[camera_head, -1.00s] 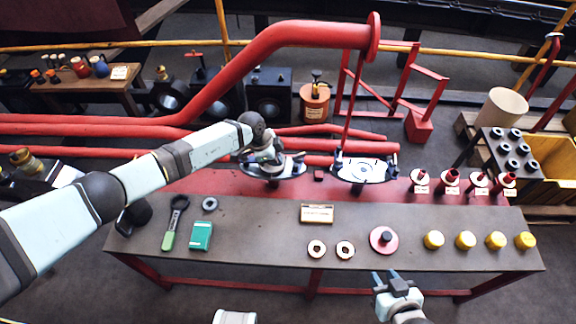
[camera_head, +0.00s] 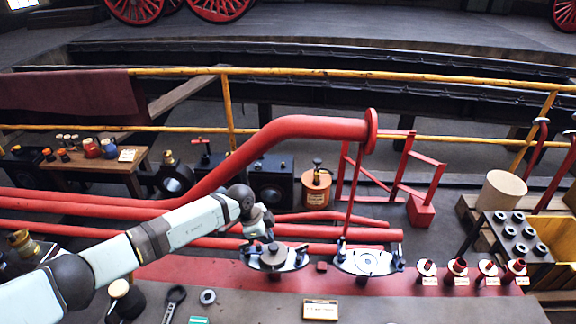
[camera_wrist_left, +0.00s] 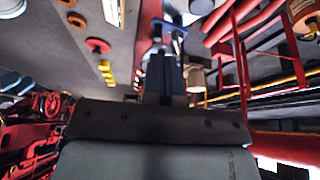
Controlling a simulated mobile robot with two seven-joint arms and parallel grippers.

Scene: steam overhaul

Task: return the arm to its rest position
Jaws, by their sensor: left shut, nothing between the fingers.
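My left arm comes in from the left in the head view and reaches over the far part of the workbench (camera_head: 225,285). My left gripper (camera_head: 265,238) is at its end, shut and empty, pointing down just behind the left dark oval fitting (camera_head: 277,258). I cannot tell whether it touches the fitting. A similar oval fitting with a white top (camera_head: 367,262) stands to its right. In the left wrist view the dark fingers of the left gripper (camera_wrist_left: 166,72) show together at the centre. My right gripper is not in view.
Red pipes (camera_head: 300,128) run behind the bench, and a thin red post (camera_head: 348,205) rises beside the right fitting. Several red parts (camera_head: 457,267) stand at the bench's right. A wrench (camera_head: 174,300), a ring (camera_head: 208,296) and a label box (camera_head: 320,309) lie in front.

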